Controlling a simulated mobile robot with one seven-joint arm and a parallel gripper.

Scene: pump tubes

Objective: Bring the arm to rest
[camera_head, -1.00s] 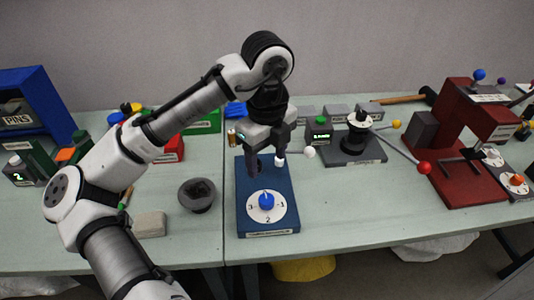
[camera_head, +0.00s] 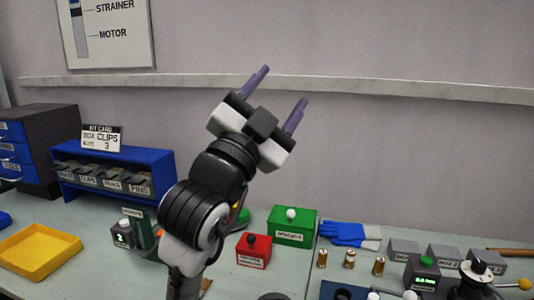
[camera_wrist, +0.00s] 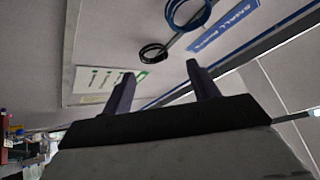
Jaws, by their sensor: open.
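My gripper (camera_head: 279,100) is raised well above the workbench (camera_head: 232,283) in the head view, in front of the bare wall. Its two purple-grey fingers point up and to the right, spread apart with nothing between them. My arm is folded upward, with the wrist above the elbow. In the wrist view the fingers (camera_wrist: 160,90) are also apart and empty, facing a wall panel with hanging rings (camera_wrist: 190,15) and a blue label strip.
A blue bin rack (camera_head: 110,178), a yellow tray (camera_head: 42,250), a red box (camera_head: 253,251), a green box (camera_head: 292,226) and blue gloves (camera_head: 350,234) are on the bench. A wall ledge (camera_head: 400,92) runs behind the gripper. The air around the gripper looks clear.

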